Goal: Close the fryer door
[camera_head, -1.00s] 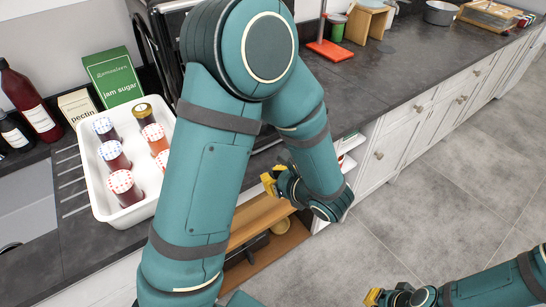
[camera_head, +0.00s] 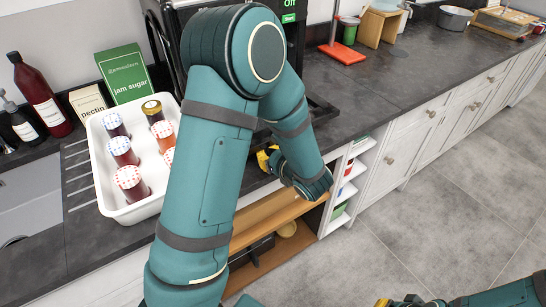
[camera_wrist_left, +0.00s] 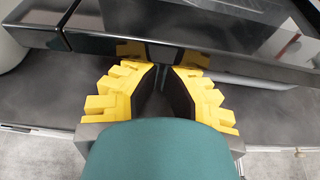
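The fryer (camera_head: 297,38) is a black appliance on the counter, with a green "Off" display, mostly hidden behind my left arm in the head view. Its door appears swung down over the counter. Its dark edge (camera_head: 322,110) shows right of the arm, and its glossy black panel (camera_wrist_left: 230,42) crosses the top of the left wrist view. My left gripper (camera_head: 266,158) is low by the counter front; in the wrist view its yellow fingers (camera_wrist_left: 163,68) have a narrow empty gap, close to the door's edge. Contact is unclear. My right gripper (camera_head: 382,302) is barely in view at the bottom.
A white tray (camera_head: 128,213) of jars stands left of the fryer, with bottles (camera_head: 40,95) and a green jam sugar box (camera_head: 112,72) behind. Open shelves (camera_head: 262,222) lie below the counter. The counter (camera_head: 405,75) to the right and the floor are largely clear.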

